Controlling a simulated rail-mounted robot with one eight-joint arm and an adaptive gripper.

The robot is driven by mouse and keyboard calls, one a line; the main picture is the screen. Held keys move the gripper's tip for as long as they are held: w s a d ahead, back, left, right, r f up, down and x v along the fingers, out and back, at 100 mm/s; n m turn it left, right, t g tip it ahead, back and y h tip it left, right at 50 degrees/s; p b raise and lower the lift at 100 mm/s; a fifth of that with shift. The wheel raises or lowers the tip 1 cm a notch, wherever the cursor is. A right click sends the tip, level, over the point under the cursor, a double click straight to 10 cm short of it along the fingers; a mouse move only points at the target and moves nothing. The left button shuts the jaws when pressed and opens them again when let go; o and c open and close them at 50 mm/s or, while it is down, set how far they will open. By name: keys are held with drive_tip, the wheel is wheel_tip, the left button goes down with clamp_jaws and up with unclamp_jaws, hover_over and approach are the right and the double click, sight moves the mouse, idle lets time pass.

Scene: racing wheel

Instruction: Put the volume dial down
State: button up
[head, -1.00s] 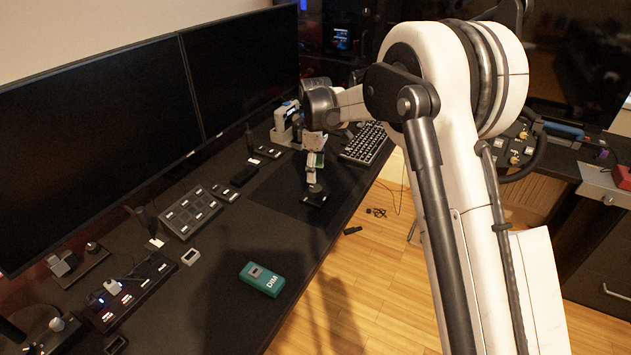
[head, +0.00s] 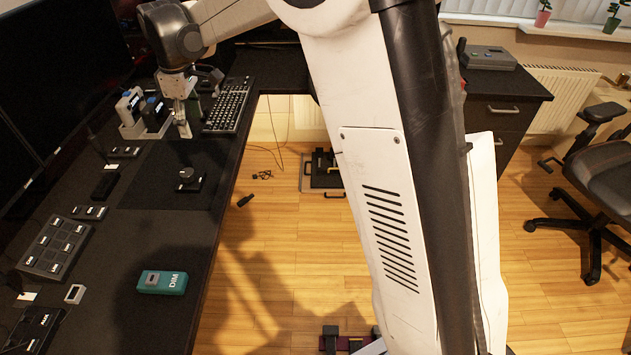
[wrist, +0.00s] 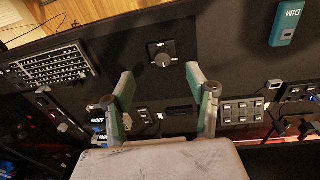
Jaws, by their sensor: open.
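The volume dial (head: 189,181) is a small black square base with a round knob. It rests upright on the dark mat (head: 150,192) on the desk. In the wrist view the dial (wrist: 163,55) lies beyond the fingertips, roughly centred between them. My gripper (head: 184,130) is above the desk, on the keyboard side of the dial and apart from it. The two fingers are spread, with nothing between them in the wrist view (wrist: 160,79).
A keyboard (head: 227,108) and a holder with small devices (head: 143,115) stand past the gripper. A button panel (head: 56,246) and several small modules line the monitor side. A teal DIM box (head: 162,282) lies near the desk's front edge. The mat around the dial is clear.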

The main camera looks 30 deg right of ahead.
drive_tip(key=s+d+r+m+t, duration=0.1)
drive_tip(key=s+d+r+m, duration=0.3)
drive_tip(key=s, duration=0.5)
drive_tip(key=s+d+r+m+t, duration=0.2)
drive_tip(key=s+d+r, duration=0.2)
drive_tip(key=s+d, duration=0.3)
drive_tip(key=s+d+f+m+t, duration=0.1)
drive_tip(key=s+d+f+m, duration=0.1)
drive_tip(key=s, duration=0.7)
drive_tip(key=s+d+f+m+t, duration=0.1)
drive_tip(key=s+d+f+m, duration=0.2)
drive_tip(key=s, duration=0.7)
drive_tip(key=shift+s+d+f+m+t, duration=0.25)
drive_tip(key=shift+m+t, duration=0.15)
drive_tip(key=shift+m, duration=0.1)
drive_tip(key=shift+c, duration=0.4)
